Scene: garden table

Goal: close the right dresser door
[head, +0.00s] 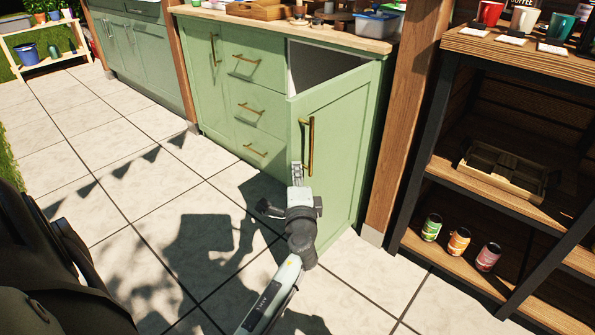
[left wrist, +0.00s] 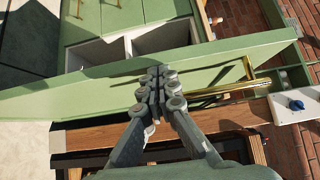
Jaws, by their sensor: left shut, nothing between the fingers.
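The green dresser's right door (head: 338,150) stands partly open, hinged at its right side, with the pale interior (head: 318,68) showing above it. In the left wrist view, the door (left wrist: 95,88) crosses the frame as a slanted green panel, with the open compartment (left wrist: 150,40) beyond it. Its upright brass handle (head: 309,146) also shows in the left wrist view (left wrist: 235,88). My left gripper (head: 297,166) is shut and empty, at the outer face of the door near its free edge, beside the handle's lower end. Whether the fingertips touch the door I cannot tell. My right gripper is not in view.
Several drawers (head: 258,105) stand left of the door. A wooden post (head: 405,110) rises close to the dresser's right side, then a shelf rack with cans (head: 459,241) and a wooden tray (head: 503,168). The tiled floor (head: 150,215) in front is clear.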

